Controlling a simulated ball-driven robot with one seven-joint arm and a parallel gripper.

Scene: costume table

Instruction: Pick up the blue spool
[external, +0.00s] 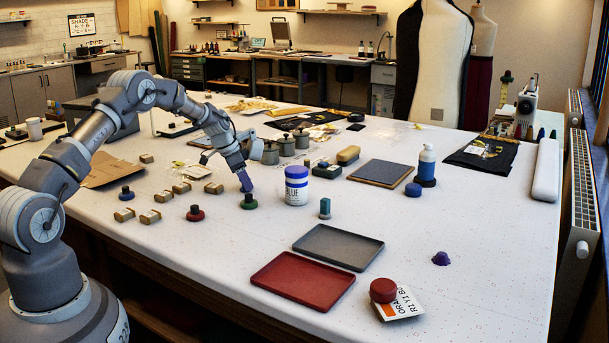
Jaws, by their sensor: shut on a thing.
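My gripper (243,172) points down over the table, left of the white jar with the blue lid and the word BLUE (297,187). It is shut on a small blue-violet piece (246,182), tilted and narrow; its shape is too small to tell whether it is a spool. The piece is right above a green round object with a dark knob (249,204); I cannot tell whether they touch.
Several small tan blocks (150,217) lie at the left. A grey tray (338,247) and a red tray (303,281) lie in front. The right front of the white table (480,290) is mostly clear.

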